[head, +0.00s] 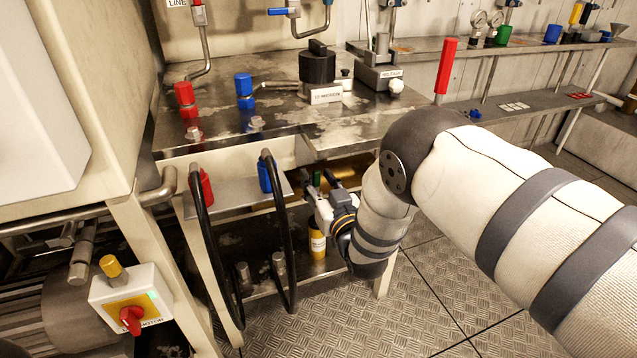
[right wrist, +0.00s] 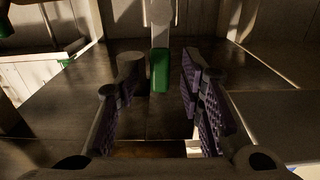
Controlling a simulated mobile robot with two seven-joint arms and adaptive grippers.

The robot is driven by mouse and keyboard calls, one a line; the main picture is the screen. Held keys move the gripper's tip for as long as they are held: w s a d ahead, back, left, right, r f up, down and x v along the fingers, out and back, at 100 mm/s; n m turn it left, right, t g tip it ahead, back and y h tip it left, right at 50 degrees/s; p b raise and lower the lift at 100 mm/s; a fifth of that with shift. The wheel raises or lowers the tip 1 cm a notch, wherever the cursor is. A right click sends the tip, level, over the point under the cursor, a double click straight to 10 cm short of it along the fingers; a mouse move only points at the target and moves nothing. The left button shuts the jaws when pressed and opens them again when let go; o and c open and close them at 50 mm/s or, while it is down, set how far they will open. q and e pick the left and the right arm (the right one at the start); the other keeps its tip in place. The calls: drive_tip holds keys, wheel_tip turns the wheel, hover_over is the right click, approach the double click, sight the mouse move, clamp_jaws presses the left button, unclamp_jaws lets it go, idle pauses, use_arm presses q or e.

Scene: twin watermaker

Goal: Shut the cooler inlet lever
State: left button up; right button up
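A green-sleeved lever (right wrist: 160,78) hangs from a pale metal stem at the top centre of the right wrist view. A bit of green (head: 317,178) also shows under the bench in the head view, among my fingers. I see no label naming it as the cooler inlet lever. My right gripper (head: 321,186) reaches in under the bench. Its two ridged fingers are apart, with the green sleeve between or just beyond their tips. I see no contact, and I cannot tell the exact depth. My left gripper is not in view.
The metal bench (head: 215,115) edge lies above my right gripper. Black hoses (head: 287,230) loop down to its left. A yellow cylinder (head: 317,245) stands on the shelf below. A motor switch box (head: 130,305) is at lower left. The floor (head: 430,290) at lower right is clear.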

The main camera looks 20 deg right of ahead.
clamp_jaws()
drive_tip(key=shift+d, duration=0.1)
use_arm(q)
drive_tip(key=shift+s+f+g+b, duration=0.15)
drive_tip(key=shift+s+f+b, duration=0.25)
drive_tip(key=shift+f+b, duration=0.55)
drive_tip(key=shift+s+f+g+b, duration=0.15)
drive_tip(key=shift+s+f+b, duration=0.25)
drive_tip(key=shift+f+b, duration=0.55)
use_arm(e)
drive_tip(key=d+f+m, duration=0.4)
drive_tip(key=f+m, duration=0.1)
drive_tip(key=m, duration=1.2)
drive_tip(key=shift+d, duration=0.4)
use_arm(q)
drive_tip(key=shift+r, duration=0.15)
use_arm(e)
drive_tip(key=shift+f, duration=0.15)
